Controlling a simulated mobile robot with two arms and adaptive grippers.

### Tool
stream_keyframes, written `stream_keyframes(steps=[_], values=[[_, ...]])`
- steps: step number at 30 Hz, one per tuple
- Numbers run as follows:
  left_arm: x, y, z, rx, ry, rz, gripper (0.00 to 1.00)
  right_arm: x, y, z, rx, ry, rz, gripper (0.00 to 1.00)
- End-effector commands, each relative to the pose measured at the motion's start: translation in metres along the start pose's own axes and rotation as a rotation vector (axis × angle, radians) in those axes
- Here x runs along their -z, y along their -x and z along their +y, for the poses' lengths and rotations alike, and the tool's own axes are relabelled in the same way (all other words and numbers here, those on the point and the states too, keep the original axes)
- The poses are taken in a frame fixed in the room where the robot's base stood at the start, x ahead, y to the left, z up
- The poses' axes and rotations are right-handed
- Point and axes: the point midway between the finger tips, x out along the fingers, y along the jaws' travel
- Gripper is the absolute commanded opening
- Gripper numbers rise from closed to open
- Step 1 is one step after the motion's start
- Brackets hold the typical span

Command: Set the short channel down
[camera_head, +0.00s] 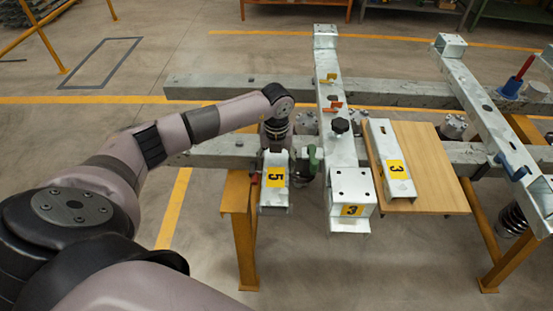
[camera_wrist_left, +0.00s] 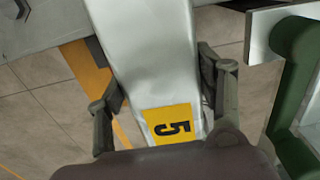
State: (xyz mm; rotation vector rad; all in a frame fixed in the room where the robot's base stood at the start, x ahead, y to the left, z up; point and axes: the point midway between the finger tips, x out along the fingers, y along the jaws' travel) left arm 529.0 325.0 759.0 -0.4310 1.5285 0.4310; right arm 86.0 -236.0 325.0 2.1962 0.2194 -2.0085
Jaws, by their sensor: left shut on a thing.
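A short galvanised channel with a yellow "5" label (camera_head: 274,196) is at the left end of the frame, beside the long channel (camera_head: 338,150) that carries a "3" label. My left gripper (camera_wrist_left: 162,95) is shut on the short channel, with one finger on each side of it in the left wrist view. The "5" label (camera_wrist_left: 172,124) shows near the palm there. In the head view my wrist is above the channel's far part and hides the fingers. I cannot tell whether the channel touches the beam under it. My right gripper is in neither view.
A green clamp (camera_head: 312,160) stands close to the channel's right side. Another short channel labelled "3" (camera_head: 391,160) lies on a wooden board (camera_head: 436,178). Yellow trestles (camera_head: 243,235) carry the grey beams. A red-handled tool (camera_head: 515,78) is at the far right.

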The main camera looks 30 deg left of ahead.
Motion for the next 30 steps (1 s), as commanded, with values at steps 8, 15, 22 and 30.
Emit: stream_keyframes(steps=[8,15,22,30], values=[[0.0,-0.002,0.0,0.0,0.0,0.0,0.72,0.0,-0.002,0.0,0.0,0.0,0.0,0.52],[0.0,-0.002,0.0,0.0,0.0,0.0,0.82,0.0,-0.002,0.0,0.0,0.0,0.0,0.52],[0.0,0.0,0.0,0.0,0.0,0.0,0.82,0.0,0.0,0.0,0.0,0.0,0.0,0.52],[-0.002,0.036,0.0,0.003,0.001,-0.005,0.82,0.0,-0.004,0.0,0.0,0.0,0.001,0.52]])
